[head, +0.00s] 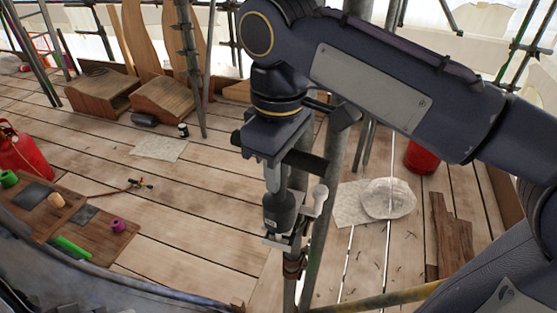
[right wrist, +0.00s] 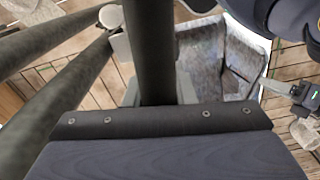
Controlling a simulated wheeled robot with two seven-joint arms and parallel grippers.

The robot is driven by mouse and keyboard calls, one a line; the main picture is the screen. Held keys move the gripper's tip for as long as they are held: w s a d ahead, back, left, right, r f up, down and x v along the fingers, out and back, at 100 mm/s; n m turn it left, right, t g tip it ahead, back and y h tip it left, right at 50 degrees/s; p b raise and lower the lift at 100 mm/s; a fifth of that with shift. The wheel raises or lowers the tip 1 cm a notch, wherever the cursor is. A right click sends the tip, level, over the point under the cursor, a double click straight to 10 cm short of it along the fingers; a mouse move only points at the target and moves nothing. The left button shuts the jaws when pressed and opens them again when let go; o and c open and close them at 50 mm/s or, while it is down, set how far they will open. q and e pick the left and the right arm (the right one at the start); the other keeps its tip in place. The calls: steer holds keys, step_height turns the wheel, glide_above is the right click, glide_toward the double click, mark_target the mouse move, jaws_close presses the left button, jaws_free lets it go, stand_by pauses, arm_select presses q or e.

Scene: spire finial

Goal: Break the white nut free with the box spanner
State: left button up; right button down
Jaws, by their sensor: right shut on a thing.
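My right gripper (head: 281,185) points down among the scaffold poles in the middle of the head view. In the right wrist view its pale fingers (right wrist: 160,92) are closed around a dark round tube (right wrist: 154,45), which looks like the box spanner. The tube runs away from the palm, and its far end is out of view. A pale rounded knob (head: 320,192) on a short stem stands just right of the gripper; it also shows in the right wrist view (right wrist: 110,17). I cannot tell if it is the white nut. Whether the tube touches a nut is hidden.
Scaffold poles (head: 340,150) stand close behind and beside the gripper. A rusty coupler (head: 293,264) sits below it. A tool board (head: 85,236) lies left. The planks between are mostly clear.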

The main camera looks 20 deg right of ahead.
step_height(320, 180, up, 3)
steer(key=p, duration=0.2)
steer(key=shift+p, duration=0.35)
steer(key=shift+r+p, duration=0.5)
steer(key=shift+r, duration=1.75)
steer(key=shift+a, duration=0.1)
